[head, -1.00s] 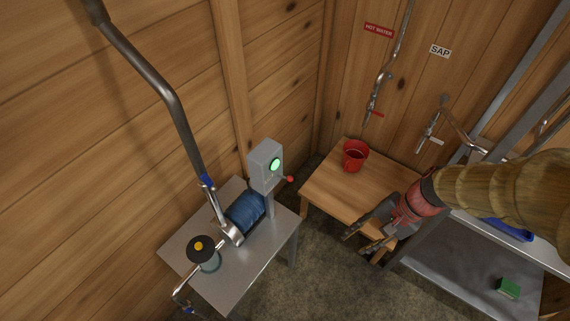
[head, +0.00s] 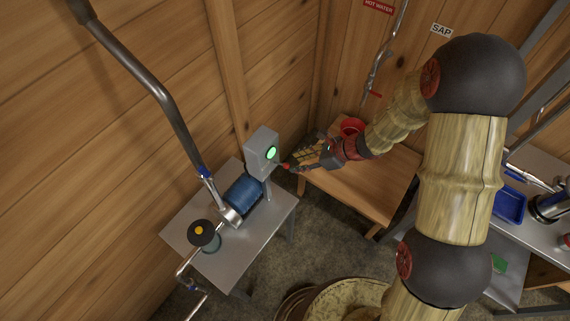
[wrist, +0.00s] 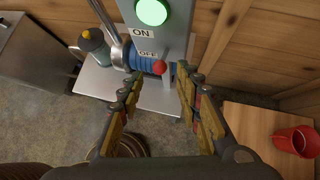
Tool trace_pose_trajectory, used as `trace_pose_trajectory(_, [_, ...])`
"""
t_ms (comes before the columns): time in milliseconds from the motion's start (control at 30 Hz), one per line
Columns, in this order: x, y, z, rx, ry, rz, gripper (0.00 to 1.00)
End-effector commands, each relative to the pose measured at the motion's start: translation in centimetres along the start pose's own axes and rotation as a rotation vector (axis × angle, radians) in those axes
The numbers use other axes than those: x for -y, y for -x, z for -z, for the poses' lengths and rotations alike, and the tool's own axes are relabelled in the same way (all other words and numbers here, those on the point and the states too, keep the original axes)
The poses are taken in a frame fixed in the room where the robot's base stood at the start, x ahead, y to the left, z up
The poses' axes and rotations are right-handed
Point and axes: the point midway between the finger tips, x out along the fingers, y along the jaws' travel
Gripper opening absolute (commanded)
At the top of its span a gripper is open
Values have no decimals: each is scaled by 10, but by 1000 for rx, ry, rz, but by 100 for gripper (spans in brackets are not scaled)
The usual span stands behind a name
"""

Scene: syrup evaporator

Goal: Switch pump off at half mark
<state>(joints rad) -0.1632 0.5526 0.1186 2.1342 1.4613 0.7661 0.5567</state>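The grey switch box (head: 262,150) stands on a post over the steel table, with its green light (wrist: 152,11) lit. ON and OFF labels show on its face in the wrist view. The red lever knob (head: 285,166) sticks out at the box's right; in the wrist view the knob (wrist: 159,67) appears beside the OFF label. The blue pump motor (head: 243,189) sits below the box. My gripper (wrist: 160,80) is open, its fingers appearing on either side of the knob, with gaps visible. Contact cannot be told. I cannot make out a half mark.
A lidded vessel with a yellow top (head: 203,235) and pipes stand on the steel table (head: 254,237). A red bucket (head: 351,127) stands on the wooden table (head: 375,192), behind my arm. A round tan container (head: 345,299) is on the floor. A blue tray (head: 509,205) is at right.

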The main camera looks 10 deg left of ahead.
Motion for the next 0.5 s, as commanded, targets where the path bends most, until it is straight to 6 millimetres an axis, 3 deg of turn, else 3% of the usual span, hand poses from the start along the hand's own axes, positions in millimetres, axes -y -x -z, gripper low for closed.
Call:
trace_pose_trajectory(300, [-1,-49,0,-2,3,-4,35])
trace_pose_trajectory(500, [-1,-64,0,-2,3,-3,35])
